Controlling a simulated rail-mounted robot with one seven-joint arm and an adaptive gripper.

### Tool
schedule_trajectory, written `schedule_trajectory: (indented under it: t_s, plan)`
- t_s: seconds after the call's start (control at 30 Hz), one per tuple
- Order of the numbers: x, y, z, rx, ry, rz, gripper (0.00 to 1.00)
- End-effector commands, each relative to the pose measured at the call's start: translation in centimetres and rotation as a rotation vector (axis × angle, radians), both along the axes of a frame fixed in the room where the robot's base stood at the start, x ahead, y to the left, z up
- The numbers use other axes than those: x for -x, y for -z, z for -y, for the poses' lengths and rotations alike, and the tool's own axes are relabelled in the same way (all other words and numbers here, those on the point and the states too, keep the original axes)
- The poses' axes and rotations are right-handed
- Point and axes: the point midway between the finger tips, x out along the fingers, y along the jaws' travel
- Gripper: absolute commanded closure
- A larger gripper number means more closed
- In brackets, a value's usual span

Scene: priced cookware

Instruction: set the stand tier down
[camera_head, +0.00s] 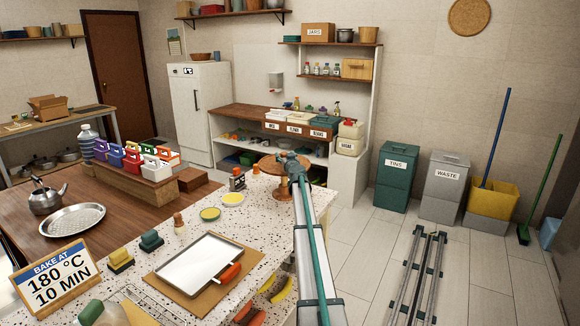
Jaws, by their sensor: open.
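A round wooden stand tier (268,166) is at the far right end of the speckled counter (262,211). A wooden piece (312,191), which looks like the stand's lower part, shows beneath it, partly behind my arm. My gripper (287,158) is at the tier's right side, at the far end of my outstretched arm. It is open. The fingertips are small and partly hidden, so I cannot tell whether they touch the tier. I also cannot tell whether the tier rests fully on what is below.
Left of the stand are a small dark-and-red item (237,180) and yellow dishes (210,214). A metal tray (200,264) lies nearer on the counter. A sign (55,277) stands at the front left.

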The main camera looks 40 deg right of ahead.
Motion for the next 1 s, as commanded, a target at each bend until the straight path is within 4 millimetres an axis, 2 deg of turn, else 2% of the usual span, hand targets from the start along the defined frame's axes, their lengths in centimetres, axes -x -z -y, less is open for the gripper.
schedule_trajectory:
  t_s: [0.13, 0.2, 0.3, 0.6, 0.67, 0.77, 1.0]
  plan:
    - [0.4, 0.1, -0.2, 0.0, 0.0, 0.0, 0.37]
    - [2.5, 0.6, -1.2, 0.001, 0.001, 0.001, 0.37]
    - [4.4, 0.7, -2.4, 0.003, 0.0, 0.001, 0.37]
    - [8.7, 0.2, -4.3, 0.0, 0.001, 0.001, 0.37]
    - [9.2, 0.1, -4.5, 0.0, 0.001, 0.001, 0.37]
    - [9.6, 0.1, -4.7, 0.0, 0.001, 0.0, 0.22]
    - [9.7, 0.0, -4.8, 0.0, 0.0, 0.0, 0.22]
